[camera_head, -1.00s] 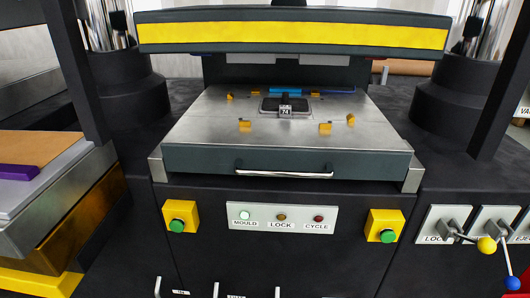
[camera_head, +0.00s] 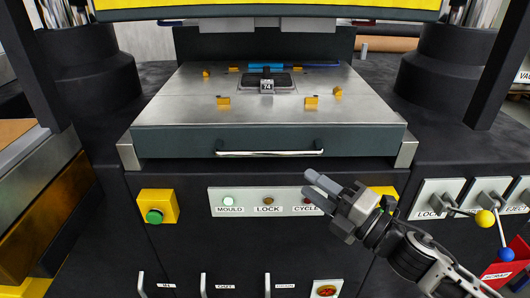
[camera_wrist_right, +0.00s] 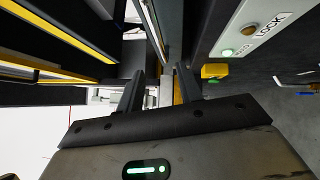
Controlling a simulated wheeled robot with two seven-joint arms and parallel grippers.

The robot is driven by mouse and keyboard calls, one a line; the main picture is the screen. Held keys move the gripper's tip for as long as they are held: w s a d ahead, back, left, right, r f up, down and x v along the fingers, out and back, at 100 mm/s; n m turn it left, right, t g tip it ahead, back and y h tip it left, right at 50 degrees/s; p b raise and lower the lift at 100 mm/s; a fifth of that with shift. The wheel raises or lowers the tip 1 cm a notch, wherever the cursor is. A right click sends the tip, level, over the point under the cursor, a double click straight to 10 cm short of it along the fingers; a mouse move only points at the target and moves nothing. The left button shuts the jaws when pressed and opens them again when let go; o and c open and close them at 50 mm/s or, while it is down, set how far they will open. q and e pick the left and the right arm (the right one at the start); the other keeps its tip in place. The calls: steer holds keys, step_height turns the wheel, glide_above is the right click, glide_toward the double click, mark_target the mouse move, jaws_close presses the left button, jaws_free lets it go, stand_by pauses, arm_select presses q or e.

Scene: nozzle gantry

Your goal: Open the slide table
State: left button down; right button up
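The slide table (camera_head: 200,135) is a steel plate with a dark front edge, set between the two dark columns. Its bar handle (camera_head: 268,153) runs along the middle of that front edge. Several yellow blocks and a dark part marked 74 (camera_head: 267,85) are on the plate. My right gripper (camera_head: 307,182) is in front of the panel, below and right of the handle, and does not hold it. Its two fingers stand apart with nothing between them, as the right wrist view (camera_wrist_right: 158,88) also shows. My left gripper is out of view.
A label panel (camera_head: 240,202) with MOULD, LOCK and CYCLE lamps is below the table; the MOULD lamp is lit. A yellow box with a green button (camera_head: 157,207) is at left; its twin is partly behind my right arm. Levers with yellow (camera_head: 485,218) and blue knobs are at right.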

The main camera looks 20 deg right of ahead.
mark_target(265, 153)
steer(key=p+x, duration=0.2)
steer(key=x, duration=1.1)
steer(key=shift+w, duration=0.3)
jaws_close()
